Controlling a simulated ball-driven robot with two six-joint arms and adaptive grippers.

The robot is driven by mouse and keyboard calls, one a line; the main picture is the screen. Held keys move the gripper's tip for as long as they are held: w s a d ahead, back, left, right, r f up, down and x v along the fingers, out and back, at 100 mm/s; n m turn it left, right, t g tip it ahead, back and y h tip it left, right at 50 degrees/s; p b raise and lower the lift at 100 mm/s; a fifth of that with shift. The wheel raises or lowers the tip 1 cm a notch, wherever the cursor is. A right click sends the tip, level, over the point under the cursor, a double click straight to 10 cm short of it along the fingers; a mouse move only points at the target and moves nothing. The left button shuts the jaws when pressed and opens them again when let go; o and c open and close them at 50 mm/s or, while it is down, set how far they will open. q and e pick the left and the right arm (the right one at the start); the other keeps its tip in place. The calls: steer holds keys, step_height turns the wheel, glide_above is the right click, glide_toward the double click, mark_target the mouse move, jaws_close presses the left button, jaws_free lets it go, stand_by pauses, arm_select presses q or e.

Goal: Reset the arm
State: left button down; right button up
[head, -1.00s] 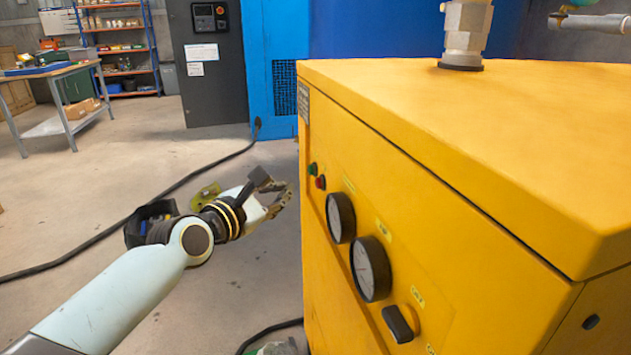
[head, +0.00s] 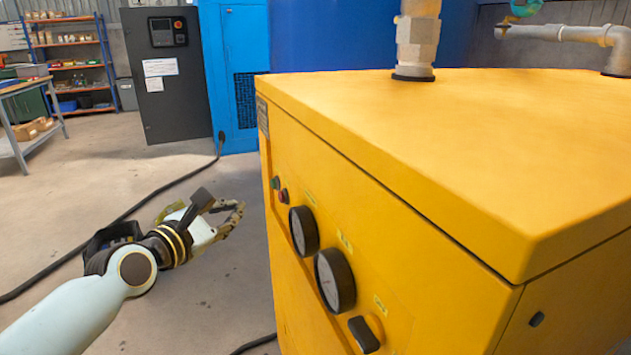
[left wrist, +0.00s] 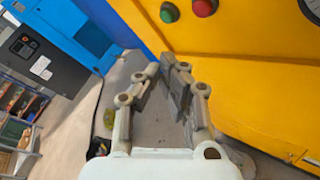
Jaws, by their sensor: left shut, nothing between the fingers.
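My left gripper (head: 236,214) is at the left of the yellow cabinet in the head view, a little apart from its front panel. In the left wrist view the left gripper's fingers (left wrist: 166,66) come together at the tips, with nothing held between them. The yellow cabinet (head: 420,150) fills the right of the head view. Its front carries a green button (head: 276,183), a red button (head: 284,196), two round gauges (head: 335,280) and a black knob (head: 364,334). Both buttons also show above the fingers in the left wrist view (left wrist: 203,7). My right gripper is not in view.
A black cable (head: 130,212) runs over the floor to the blue cabinet (head: 243,60). A grey cabinet (head: 160,90), shelves (head: 75,62) and a workbench (head: 25,86) stand at the back left. A pipe fitting (head: 417,45) rises from the yellow top. Floor left of the yellow cabinet is mostly open.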

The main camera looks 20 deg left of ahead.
arm_select(q)
steer(key=s+f+m+g+y, duration=0.1)
steer(key=s+f+m+g, duration=0.15)
steer(key=s+f, duration=0.65)
steer(key=s+a+f+m+g, duration=0.1)
steer(key=s+f+m+g, duration=0.3)
steer(key=f, duration=0.8)
steer(key=s+f+n+g+y, duration=0.1)
steer(key=s+f, duration=0.7)
steer(key=f, duration=0.3)
steer(key=s+f+m+g, duration=0.2)
steer(key=s+f+m, duration=0.3)
steer(key=s, duration=0.6)
steer(key=s+f+m+g, duration=0.3)
steer(key=s+f+m, duration=0.2)
steer(key=s+m, duration=0.4)
steer(key=s+f+m+g+y, duration=0.1)
steer(key=s+f+m+g, duration=0.2)
steer(key=s, duration=1.1)
step_height(320, 180, down, 2)
steer(key=m, duration=0.5)
steer(key=shift+s+f, duration=0.25)
steer(key=shift+s, duration=0.05)
steer(key=shift+w+a, duration=0.1)
steer(key=shift+a, duration=0.05)
